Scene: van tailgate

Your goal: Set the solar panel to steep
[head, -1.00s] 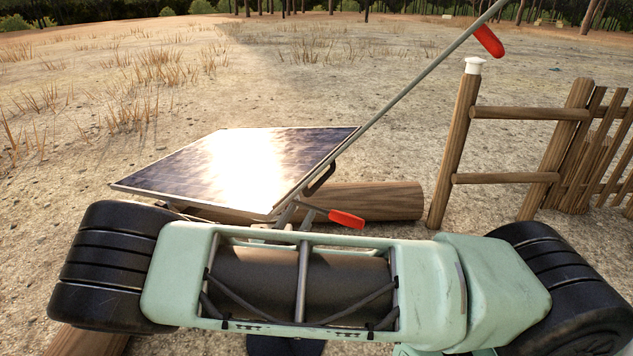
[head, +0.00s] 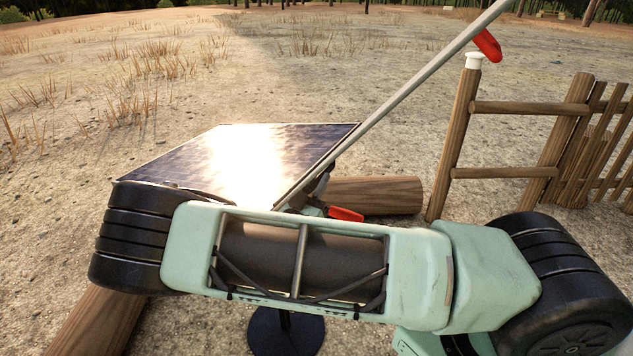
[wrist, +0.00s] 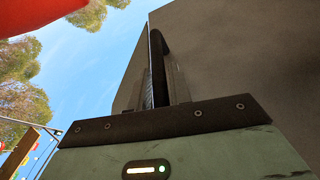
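The solar panel (head: 185,163) is a dark, glossy sheet that lies at a low tilt in the head view, left of centre, with bright glare on it. A black handle stands at its right edge; in the wrist view this handle (wrist: 158,55) runs between the two fingers of my gripper (wrist: 160,90). I cannot tell whether the fingers press on it. In the head view my gripper (head: 318,187) is small and partly hidden by my arm at the panel's right edge. The panel's back (wrist: 235,55) fills the wrist view's right side.
A long metal pole (head: 410,85) crosses diagonally past the panel, with a red grip (head: 487,46) near its top. A red lever (head: 345,214) sits close right of my gripper. A log (head: 385,195) lies behind, and a wooden fence (head: 515,140) stands right.

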